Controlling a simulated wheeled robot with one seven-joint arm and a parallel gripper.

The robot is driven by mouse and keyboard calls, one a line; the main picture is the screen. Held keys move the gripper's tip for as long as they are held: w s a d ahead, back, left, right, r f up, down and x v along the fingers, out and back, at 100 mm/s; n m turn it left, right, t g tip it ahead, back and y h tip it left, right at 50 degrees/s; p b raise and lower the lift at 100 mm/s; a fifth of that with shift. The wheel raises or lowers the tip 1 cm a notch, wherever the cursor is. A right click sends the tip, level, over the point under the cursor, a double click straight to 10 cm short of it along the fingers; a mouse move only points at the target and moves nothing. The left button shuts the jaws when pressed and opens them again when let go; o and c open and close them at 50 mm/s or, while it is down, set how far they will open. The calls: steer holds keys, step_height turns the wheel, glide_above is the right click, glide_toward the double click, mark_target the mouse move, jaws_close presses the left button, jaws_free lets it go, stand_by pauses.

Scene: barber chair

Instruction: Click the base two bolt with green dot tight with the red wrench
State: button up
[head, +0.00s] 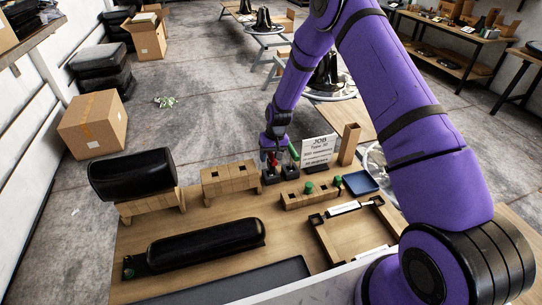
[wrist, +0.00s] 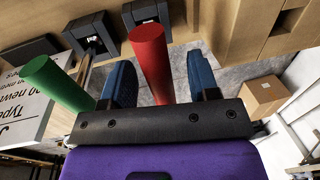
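My gripper (wrist: 161,78) is open, with its two blue fingers on either side of the red wrench's handle (wrist: 150,58). A gap shows between the handle and the right finger, so it is not clamped. In the head view the red wrench (head: 273,160) is partly hidden by my gripper, above a black holder. The green wrench (head: 294,153) stands just right of it; its green handle also shows in the wrist view (wrist: 60,85). Two green-topped bolts (head: 308,187) are at a low wooden block (head: 296,200); I cannot tell which is base two.
A job sign (head: 319,149) stands behind the block, its small text hard to read. A blue tray (head: 361,183) and a wooden post (head: 349,144) are to the right. Black cushions (head: 207,244) lie at the left. A wooden frame (head: 325,238) lies in front.

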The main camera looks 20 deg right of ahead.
steer(key=s+d+r+t, duration=0.1)
steer(key=s+d+r, duration=0.1)
steer(key=r, duration=1.1)
steer(key=s+d+r, duration=0.1)
steer(key=s+r, duration=0.2)
steer(key=r, duration=1)
steer(key=s+d+r+t+h, duration=0.1)
steer(key=s+r+t, duration=0.1)
steer(key=s+r, duration=0.9)
steer(key=s+d+r+t, duration=0.1)
steer(key=s+r, duration=0.4)
steer(key=s, duration=0.7)
steer(key=s+d+r+t, duration=0.1)
steer(key=s+r, duration=0.5)
steer(key=s, duration=0.6)
steer(key=shift+s+d+h, duration=0.35)
steer(key=shift+d+h, duration=0.05)
steer(key=shift+d, duration=0.05)
